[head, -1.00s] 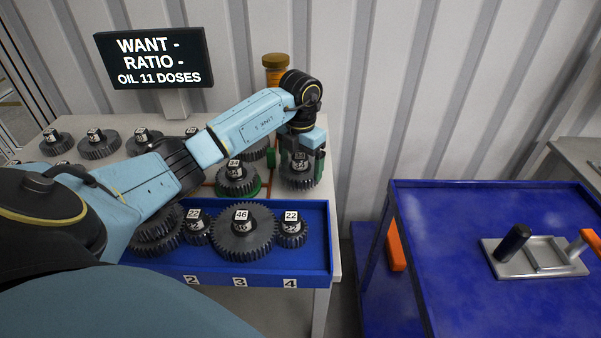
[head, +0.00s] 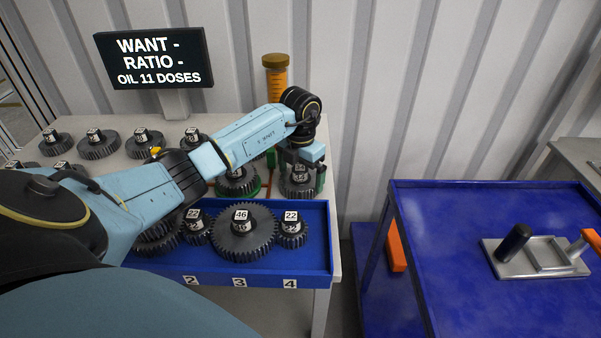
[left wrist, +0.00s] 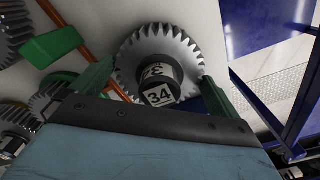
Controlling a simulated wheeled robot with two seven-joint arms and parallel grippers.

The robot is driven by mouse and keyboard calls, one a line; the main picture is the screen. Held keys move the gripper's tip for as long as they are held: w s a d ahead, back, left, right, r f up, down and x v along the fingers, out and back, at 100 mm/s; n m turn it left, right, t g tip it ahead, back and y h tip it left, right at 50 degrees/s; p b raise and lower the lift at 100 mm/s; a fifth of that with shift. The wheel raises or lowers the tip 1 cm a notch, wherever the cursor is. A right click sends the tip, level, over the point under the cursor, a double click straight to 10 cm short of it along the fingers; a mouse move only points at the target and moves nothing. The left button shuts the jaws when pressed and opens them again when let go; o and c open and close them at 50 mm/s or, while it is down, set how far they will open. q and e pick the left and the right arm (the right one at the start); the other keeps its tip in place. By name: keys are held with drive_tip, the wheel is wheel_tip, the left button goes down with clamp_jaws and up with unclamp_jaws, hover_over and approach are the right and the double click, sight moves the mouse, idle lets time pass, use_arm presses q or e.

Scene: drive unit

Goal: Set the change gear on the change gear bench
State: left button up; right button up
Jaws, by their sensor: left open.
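The dark toothed change gear labelled 34 (head: 299,188) is at the right end of the pale bench (head: 335,250), behind the blue tray. It also shows in the left wrist view (left wrist: 150,58), its hub label facing the camera. My left gripper (head: 301,180) is directly above it, pointing down. Its green fingers stand open on either side of the gear in the left wrist view (left wrist: 158,75). I cannot tell whether they touch its teeth. My right gripper is not in view.
The blue tray (head: 230,278) holds several gears, including one marked 46 (head: 243,238). Another gear (head: 238,184) stands close left of the gripper. An orange-filled bottle (head: 276,78) and a screen (head: 155,58) are behind. A blue cart (head: 450,270) stands right, across a gap.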

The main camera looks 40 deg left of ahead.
sight(301, 168)
use_arm(q)
wheel_tip(301, 168, up, 12)
drive_tip(key=shift+r+p, duration=0.15)
drive_tip(key=shift+p, duration=0.3)
drive_tip(key=shift+d, duration=0.1)
